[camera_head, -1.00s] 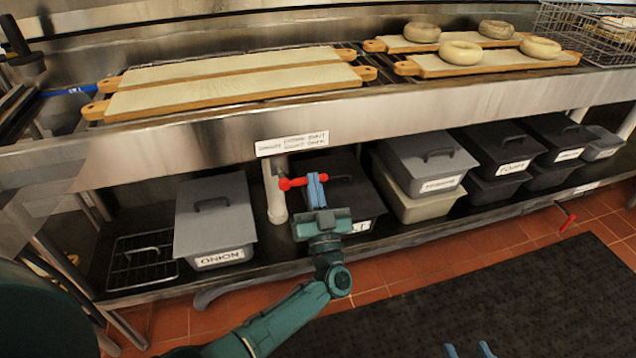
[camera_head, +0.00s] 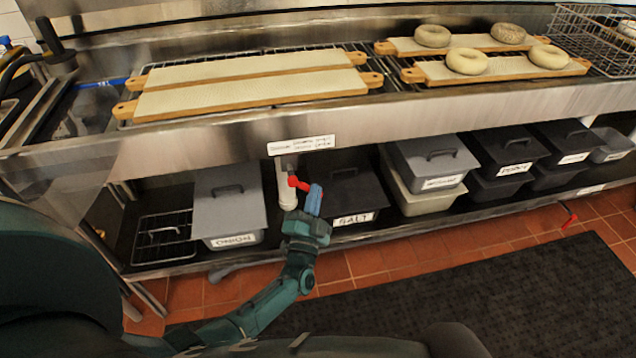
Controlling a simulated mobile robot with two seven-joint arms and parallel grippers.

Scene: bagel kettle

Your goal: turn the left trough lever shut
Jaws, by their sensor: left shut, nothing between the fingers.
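The left trough lever is a small red handle (camera_head: 298,184) on the white drain pipe (camera_head: 286,193) below the trough's front edge. It now slants down to the right, and its right end is partly hidden by my fingers. My left gripper (camera_head: 314,200), with blue fingers and a teal body, is shut with nothing held. Its fingertips are at the lever's right end; I cannot tell whether they touch it. My right gripper is not in view.
Lidded bins stand on the lower shelf, among them the onion bin (camera_head: 229,205) at left and the salt bin (camera_head: 352,196) close to my gripper's right. A wire rack (camera_head: 163,240) lies at far left. Another red lever (camera_head: 569,216) hangs at right. A dark mat (camera_head: 470,290) covers the floor.

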